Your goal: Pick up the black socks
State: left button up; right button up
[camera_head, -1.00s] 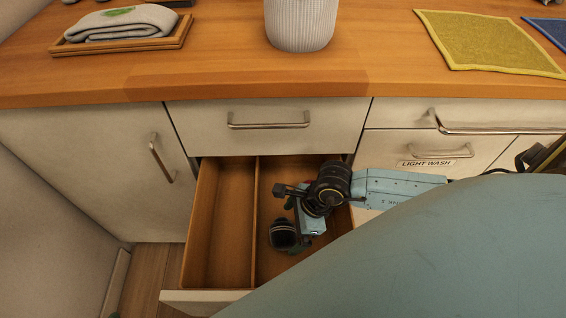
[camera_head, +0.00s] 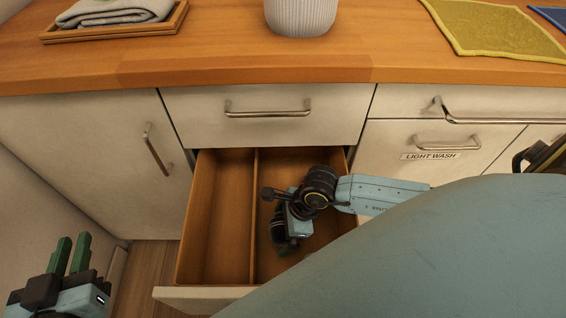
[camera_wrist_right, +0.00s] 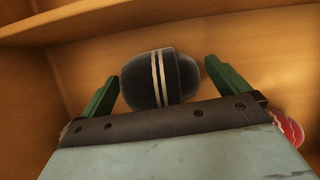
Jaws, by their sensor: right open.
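The black socks (camera_wrist_right: 161,80) are a rolled dark ball with two pale stripes, lying in the drawer. In the right wrist view they sit between the two green fingers of my right gripper (camera_wrist_right: 157,80), with a gap on each side. My right gripper is open and reaches down into the drawer's right compartment. In the head view my right wrist mostly hides the socks and the fingers. My left gripper (camera_head: 70,254) is at the lower left of the head view, away from the drawer, its two green fingers apart with nothing between them.
The open drawer (camera_head: 254,215) has a divider and an empty left compartment. A red patterned item (camera_wrist_right: 288,127) lies beside my right gripper. The wooden counter (camera_head: 250,66) overhangs the drawer and holds a white pot (camera_head: 300,14) and a yellow cloth (camera_head: 490,28).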

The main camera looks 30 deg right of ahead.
aim_at(279, 224)
pick_arm(q)
jog(key=shift+r, duration=0.15)
pick_arm(e)
jog(key=c, duration=1)
jog(key=shift+r, duration=0.1)
jog(key=shift+r, duration=0.15)
notch_tip(279, 224, up, 4)
jog(key=shift+r+p, duration=0.1)
jog(key=shift+p, duration=1.1)
pick_arm(q)
jog(key=s+a+f+g+y+p, duration=0.2)
jog(key=s+a+f+g, duration=0.4)
jog(key=s+f+g, duration=0.5)
jog(key=shift+s+a+f+n+g+y, duration=0.25)
jog(key=shift+s+f+n+g+y, duration=0.25)
jog(key=shift+s+y, duration=0.45)
pick_arm(e)
notch_tip(279, 224, up, 5)
jog(key=shift+r, duration=0.15)
